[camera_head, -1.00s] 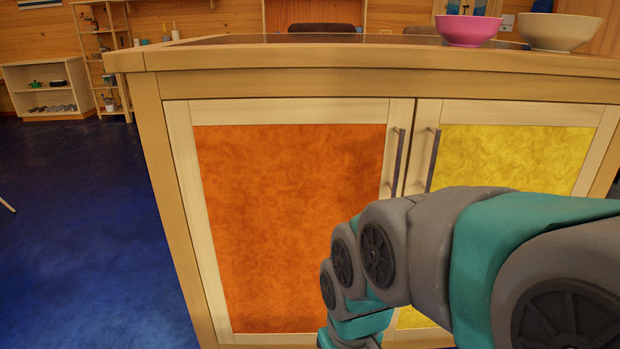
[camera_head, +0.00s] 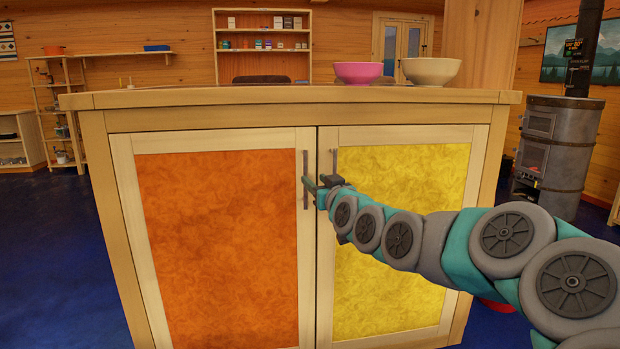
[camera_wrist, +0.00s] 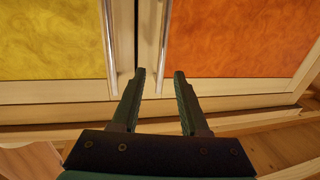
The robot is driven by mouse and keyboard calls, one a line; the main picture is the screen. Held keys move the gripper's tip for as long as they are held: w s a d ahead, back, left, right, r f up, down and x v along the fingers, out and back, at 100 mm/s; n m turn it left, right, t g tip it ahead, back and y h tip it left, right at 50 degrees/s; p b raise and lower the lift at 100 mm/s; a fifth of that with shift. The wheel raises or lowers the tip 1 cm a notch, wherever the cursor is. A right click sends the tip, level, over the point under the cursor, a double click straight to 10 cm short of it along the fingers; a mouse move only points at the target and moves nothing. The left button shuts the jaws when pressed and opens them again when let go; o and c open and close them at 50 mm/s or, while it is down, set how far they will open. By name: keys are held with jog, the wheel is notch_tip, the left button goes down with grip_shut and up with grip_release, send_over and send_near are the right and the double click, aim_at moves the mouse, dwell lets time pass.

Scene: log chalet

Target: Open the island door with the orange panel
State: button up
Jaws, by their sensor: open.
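The island door with the orange panel (camera_head: 220,250) is shut and flush with its pale wooden frame. Its upright metal handle (camera_head: 305,165) is near its right edge. My gripper (camera_head: 312,188) is at this handle, reaching in from the right across the yellow door. In the wrist view my gripper (camera_wrist: 159,75) is open, and the lower end of the orange door's handle (camera_wrist: 164,45) lines up between its two fingers. I cannot tell whether either finger touches it. The orange panel (camera_wrist: 240,40) is at the right there.
The yellow door (camera_head: 400,230) is shut, with its own handle (camera_head: 334,162) close beside. A pink bowl (camera_head: 358,72) and a cream bowl (camera_head: 431,71) stand on the island top. A stove (camera_head: 560,150) is behind at right. Blue floor (camera_head: 60,270) is clear at left.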

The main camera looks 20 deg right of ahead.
aim_at(306, 174)
jog(key=w, duration=0.7)
jog(key=shift+w+d+p, duration=0.15)
jog(key=shift+d+p, duration=0.05)
jog(key=shift+p, duration=0.2)
grip_shut()
dwell(1.1)
